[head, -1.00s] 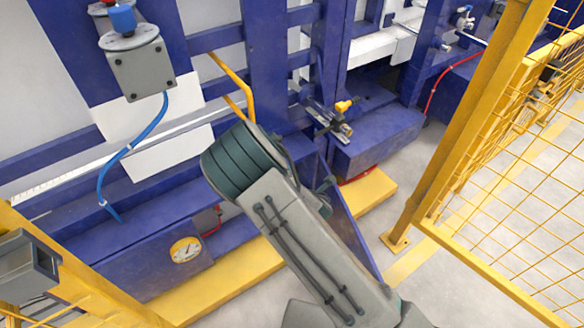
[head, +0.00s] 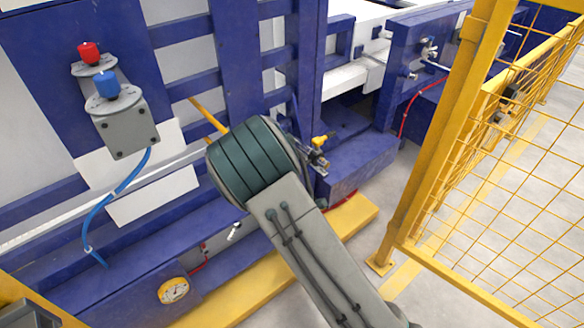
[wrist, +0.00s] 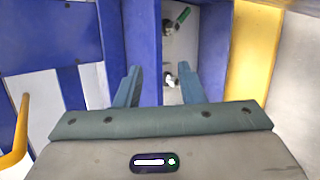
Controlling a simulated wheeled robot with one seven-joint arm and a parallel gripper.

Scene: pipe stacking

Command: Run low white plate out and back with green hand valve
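A small green handle (wrist: 183,17) on a dark fitting shows near the top middle of the wrist view; it looks like the hand valve. It sits by a pale panel (wrist: 181,52) beyond my gripper. My gripper (wrist: 160,67) is open, with two blue-grey fingers apart and nothing between them. The handle lies past the fingertips, not touching them. In the head view my arm hides the gripper, and I cannot make out the green valve. Two white plates show at left there, a higher one (head: 95,168) and a lower one (head: 155,196). I cannot tell which moves.
A grey box (head: 128,133) with blue and red knobs and a blue hose (head: 118,190) is at left. A gauge (head: 174,290) is below. A yellow-handled fitting (head: 320,141) sits just right of my arm. Yellow mesh fencing (head: 510,190) bounds the right; floor shows beside it.

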